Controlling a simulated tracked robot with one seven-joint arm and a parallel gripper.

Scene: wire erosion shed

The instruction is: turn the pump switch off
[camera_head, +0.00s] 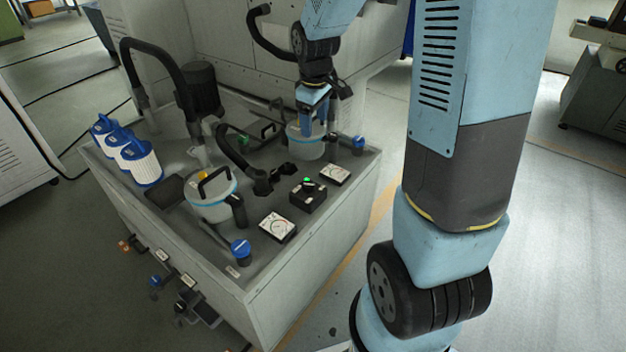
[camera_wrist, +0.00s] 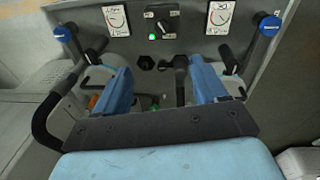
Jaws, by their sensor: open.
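The pump switch is a small black box (camera_head: 308,196) with a lit green lamp on top, on the tank's top near its front edge. In the wrist view the switch box (camera_wrist: 168,20) is at the top centre, with a knob and the green lamp on its face. My gripper (camera_wrist: 163,85) is open and empty, its two blue fingers apart. In the head view my gripper (camera_head: 312,100) hangs behind the switch, over or close to the rear canister. It is apart from the switch.
Dial gauges (camera_head: 277,226) and (camera_head: 335,174) flank the switch. A front canister (camera_head: 212,195), a rear canister (camera_head: 305,145), black hoses (camera_head: 232,147), blue-capped valves (camera_head: 240,250) and white-blue filters (camera_head: 140,162) crowd the tank top. Open floor lies right of the tank.

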